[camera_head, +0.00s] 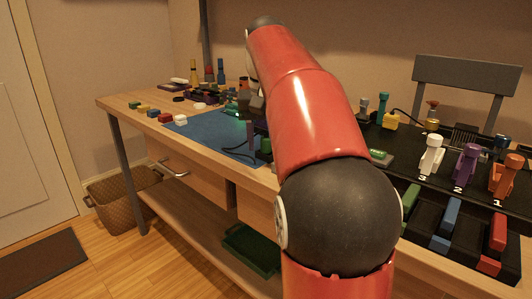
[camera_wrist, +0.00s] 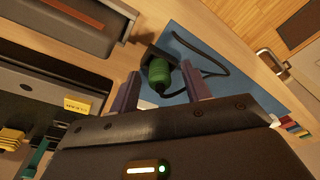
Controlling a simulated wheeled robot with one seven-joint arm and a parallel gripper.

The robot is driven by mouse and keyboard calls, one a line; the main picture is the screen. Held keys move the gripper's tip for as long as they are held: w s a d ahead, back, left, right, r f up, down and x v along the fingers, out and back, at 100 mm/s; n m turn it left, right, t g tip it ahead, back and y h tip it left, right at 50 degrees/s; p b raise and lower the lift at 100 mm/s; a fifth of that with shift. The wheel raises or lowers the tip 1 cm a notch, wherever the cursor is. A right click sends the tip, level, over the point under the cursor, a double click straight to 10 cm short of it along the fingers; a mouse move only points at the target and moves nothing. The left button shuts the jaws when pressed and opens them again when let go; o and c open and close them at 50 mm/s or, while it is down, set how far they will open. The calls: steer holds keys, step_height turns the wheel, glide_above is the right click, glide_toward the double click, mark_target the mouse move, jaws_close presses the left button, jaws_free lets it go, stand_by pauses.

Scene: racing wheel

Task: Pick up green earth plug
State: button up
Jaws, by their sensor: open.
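The green earth plug (camera_wrist: 158,76) shows in the wrist view, set in a dark holder or base, with a black cable (camera_wrist: 205,52) curling beside it over the blue mat (camera_wrist: 240,70). My gripper (camera_wrist: 160,71) is open. Its two dark purple fingers stand on either side of the plug, with a visible gap on both sides. I cannot tell how far the fingertips are above it. In the head view, a green piece (camera_head: 265,145) at the mat's edge looks like the same plug, beside one finger. My arm hides much of the mat there.
Small coloured blocks (camera_head: 152,112) lie at the left end of the wooden table (camera_head: 122,101). Numbered white, purple and orange levers (camera_head: 466,165) stand at the right, above coloured pedals (camera_head: 445,232). A grey box (camera_wrist: 85,25) is near the plug in the wrist view.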

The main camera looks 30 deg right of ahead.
jaws_close()
steer(key=shift+r, duration=0.15)
